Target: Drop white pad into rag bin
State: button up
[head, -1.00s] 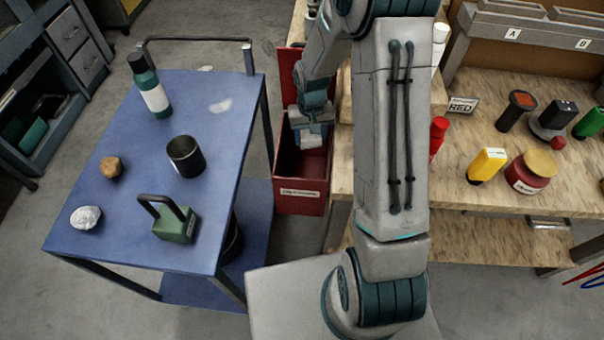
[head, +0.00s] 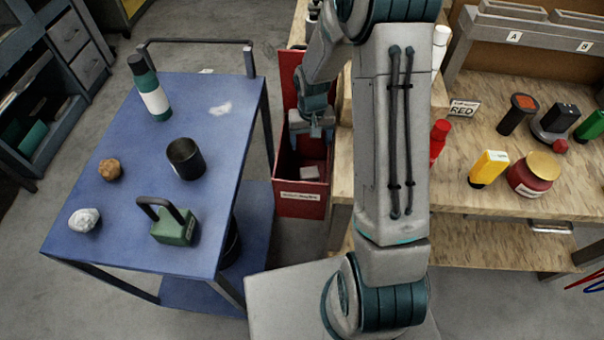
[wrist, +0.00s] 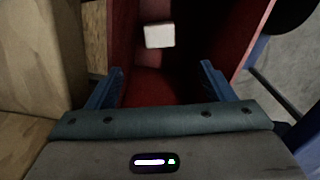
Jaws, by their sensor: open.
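The white pad (head: 309,172) lies inside the red rag bin (head: 300,203), low down near its front wall. In the wrist view the pad (wrist: 159,35) shows as a pale block in the bin (wrist: 120,40), apart from the fingers. My gripper (head: 310,138) is over the bin's opening, pointing down, open and empty. In the wrist view my gripper (wrist: 162,80) has its two fingers spread wide with nothing between them. The writing on the bin's front label is too small to read.
A blue cart (head: 130,205) stands left with a bottle (head: 150,88), black cup (head: 186,158), green weight (head: 173,228), brown lump (head: 110,169) and crumpled white ball (head: 85,220). A wooden bench (head: 470,190) with several containers stands right, close to the bin.

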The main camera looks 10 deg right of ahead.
notch_tip(320, 180, up, 14)
jog(key=shift+f, duration=0.15)
dwell(0.7)
jog(key=s+r+t, duration=0.1)
jog(key=s+r, duration=0.3)
jog(key=s, duration=0.6)
jog(key=s+r+t, duration=0.1)
jog(key=s+r, duration=0.3)
jog(key=s, duration=0.6)
jog(key=shift+s+t, duration=0.3)
jog(key=shift+t, duration=0.1)
jog(key=shift+r, duration=0.15)
